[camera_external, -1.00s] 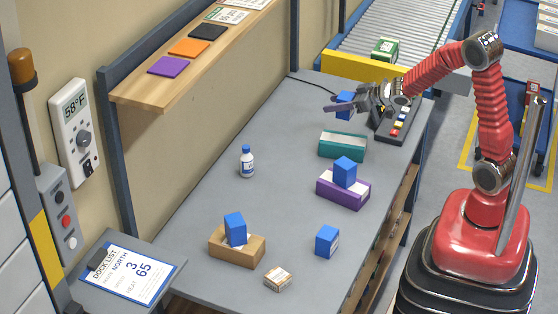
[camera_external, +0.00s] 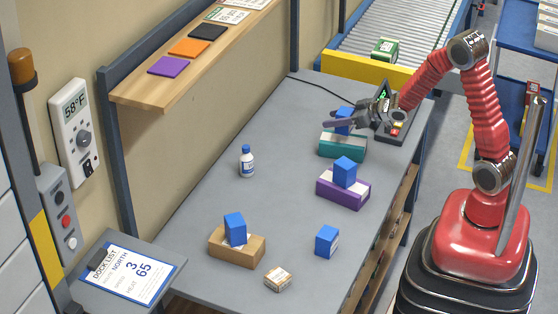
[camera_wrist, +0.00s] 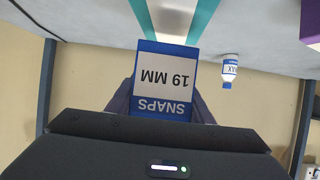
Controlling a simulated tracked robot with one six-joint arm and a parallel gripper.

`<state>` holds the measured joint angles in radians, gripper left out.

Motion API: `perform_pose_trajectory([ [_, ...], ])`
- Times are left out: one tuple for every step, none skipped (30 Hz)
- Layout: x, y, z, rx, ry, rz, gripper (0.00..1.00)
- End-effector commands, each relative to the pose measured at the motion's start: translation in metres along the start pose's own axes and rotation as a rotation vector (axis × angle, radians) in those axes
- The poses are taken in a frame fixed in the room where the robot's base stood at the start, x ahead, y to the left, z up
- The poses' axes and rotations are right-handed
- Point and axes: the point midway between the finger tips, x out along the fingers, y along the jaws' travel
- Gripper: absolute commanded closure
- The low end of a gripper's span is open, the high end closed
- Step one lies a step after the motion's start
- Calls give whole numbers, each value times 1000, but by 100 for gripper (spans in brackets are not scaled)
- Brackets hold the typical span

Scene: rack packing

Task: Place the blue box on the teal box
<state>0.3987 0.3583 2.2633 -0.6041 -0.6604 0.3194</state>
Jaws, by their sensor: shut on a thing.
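My gripper (camera_external: 345,124) is shut on a blue box (camera_external: 343,113), which sits between its fingers. The teal box (camera_external: 343,148) stands on the grey table directly below it. The blue box is at or just above the teal box's top; whether they touch I cannot tell. The fingers hide part of the blue box.
A purple box (camera_external: 342,195) bearing a blue box stands close in front. A brown box (camera_external: 237,250) holds another blue box. A loose blue box (camera_external: 327,241), a small carton (camera_external: 277,279) and a bottle (camera_external: 246,161) stand on the table.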

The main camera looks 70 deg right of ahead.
Motion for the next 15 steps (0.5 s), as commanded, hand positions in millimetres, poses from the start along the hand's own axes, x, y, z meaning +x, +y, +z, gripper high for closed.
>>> perform_pose_trajectory([
  [2, 0, 6, 1, -2, -1, 79],
  [4, 0, 9, 0, -4, 0, 79],
  [6, 0, 14, 2, -4, 0, 79],
  [8, 0, 17, 2, -3, 0, 79],
  [9, 0, 20, 1, -3, 0, 79],
  [11, 0, 24, 1, -4, 0, 79],
  [12, 0, 27, 1, -4, 0, 79],
  [14, 0, 29, 1, -3, 0, 79],
  [14, 0, 31, 1, -2, 1, 79],
  [15, 0, 32, 0, -2, 1, 79],
  [15, 0, 32, 0, -1, 1, 79],
  [16, 0, 33, -1, -1, 1, 79],
  [16, 0, 33, -1, -1, 1, 79],
  [15, 0, 32, -1, 0, 1, 79],
  [15, 0, 32, -1, 0, 1, 79],
])
